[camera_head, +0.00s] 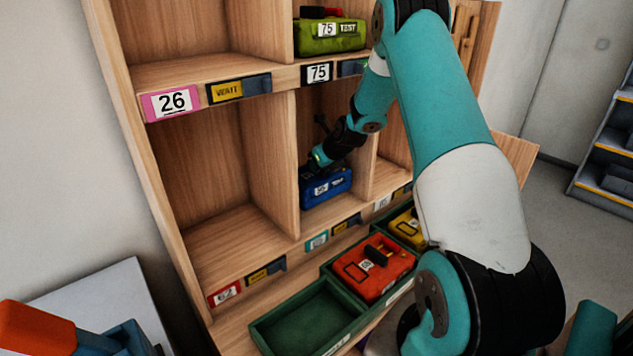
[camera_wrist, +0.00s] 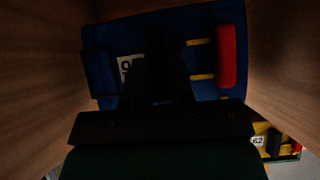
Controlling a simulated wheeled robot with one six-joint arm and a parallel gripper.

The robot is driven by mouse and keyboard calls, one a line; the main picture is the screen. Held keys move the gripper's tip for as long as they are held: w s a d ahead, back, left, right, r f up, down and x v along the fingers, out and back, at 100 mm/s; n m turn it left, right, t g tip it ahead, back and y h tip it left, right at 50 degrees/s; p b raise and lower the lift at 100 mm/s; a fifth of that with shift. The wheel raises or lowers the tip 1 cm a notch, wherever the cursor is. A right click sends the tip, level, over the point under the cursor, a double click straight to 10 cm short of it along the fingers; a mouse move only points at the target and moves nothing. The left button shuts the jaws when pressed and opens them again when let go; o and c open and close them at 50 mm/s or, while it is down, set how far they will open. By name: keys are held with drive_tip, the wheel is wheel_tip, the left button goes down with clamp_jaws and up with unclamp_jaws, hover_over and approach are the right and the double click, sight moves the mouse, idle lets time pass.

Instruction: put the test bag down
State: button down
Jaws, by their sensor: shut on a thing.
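My gripper (camera_head: 318,162) reaches into a lower compartment of the wooden shelf and is shut on the blue bag (camera_head: 328,190). The bag carries two small white labels on its front, too small to read surely. It sits low in the compartment, near its floor; I cannot tell whether it touches. In the wrist view, the dark fingers (camera_wrist: 160,85) cross the blue bag (camera_wrist: 185,25), which has a red part, yellow strips and a partly hidden label starting with 9. A green bag (camera_head: 322,42) labelled 75 and TEST stands in the compartment above.
The wooden shelf (camera_head: 275,170) has an empty compartment left of the blue bag, tagged 26 and WAIT above. Below are an empty green tray (camera_head: 285,322), a red bag (camera_head: 372,268) in a tray and a yellow bag (camera_head: 407,228). A partition stands close on each side.

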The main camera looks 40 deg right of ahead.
sight(323, 176)
drive_tip(key=shift+f+p, duration=0.4)
drive_tip(key=shift+f, duration=2.05)
drive_tip(key=shift+f, duration=0.15)
drive_tip(key=c, duration=1)
unclamp_jaws()
drive_tip(key=shift+f, duration=0.1)
drive_tip(key=shift+r, duration=0.25)
drive_tip(key=b+v, duration=0.1)
drive_tip(key=v, duration=1.1)
drive_tip(key=shift+b, duration=0.35)
drive_tip(key=shift+s+f, duration=0.15)
